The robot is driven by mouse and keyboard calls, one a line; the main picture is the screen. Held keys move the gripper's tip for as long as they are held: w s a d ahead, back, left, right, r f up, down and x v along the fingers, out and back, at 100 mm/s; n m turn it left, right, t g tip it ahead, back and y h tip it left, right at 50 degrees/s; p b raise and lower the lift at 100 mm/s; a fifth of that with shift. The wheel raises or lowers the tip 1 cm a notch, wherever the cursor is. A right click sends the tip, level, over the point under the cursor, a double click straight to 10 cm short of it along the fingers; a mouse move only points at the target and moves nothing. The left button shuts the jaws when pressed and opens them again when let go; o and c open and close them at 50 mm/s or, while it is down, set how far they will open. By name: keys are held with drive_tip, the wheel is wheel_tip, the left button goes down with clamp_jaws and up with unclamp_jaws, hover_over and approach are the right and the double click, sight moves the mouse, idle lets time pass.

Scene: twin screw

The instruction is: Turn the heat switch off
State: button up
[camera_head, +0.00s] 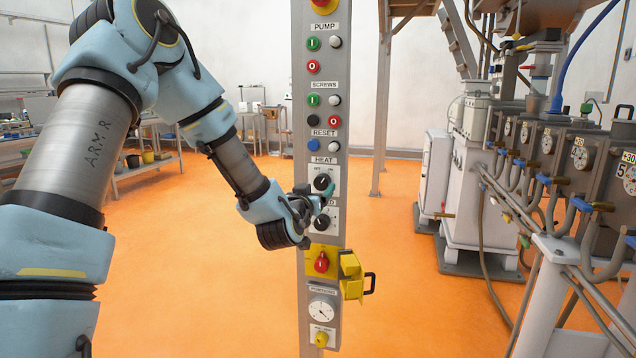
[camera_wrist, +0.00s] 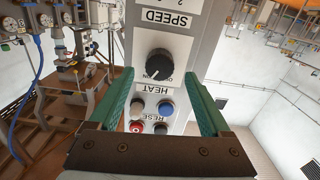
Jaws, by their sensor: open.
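The heat switch (camera_head: 322,182) is a round black knob below the HEAT label on the grey control column (camera_head: 299,110). In the wrist view the panel is upside down, and the heat switch (camera_wrist: 159,64) lies ahead, between the fingers in the picture. Its pale mark points down-left there, seemingly to the ON side. My gripper (camera_head: 324,200) is close to the column at the height of the heat and speed knobs. In the wrist view my gripper (camera_wrist: 160,78) is open, with green fingers either side of the knob. Contact with the knob cannot be told.
The speed knob (camera_head: 322,222) is just below the heat switch. Lower are a red switch (camera_head: 321,263) with an open yellow cover (camera_head: 351,275) and a dial (camera_head: 322,311). Push buttons (camera_head: 313,100) sit above. Machinery (camera_head: 465,150) stands at right; the orange floor (camera_head: 220,290) is clear.

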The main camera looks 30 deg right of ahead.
sight(322, 182)
drive_tip(key=shift+x, duration=1.35)
drive_tip(key=shift+c, duration=0.3)
clamp_jaws()
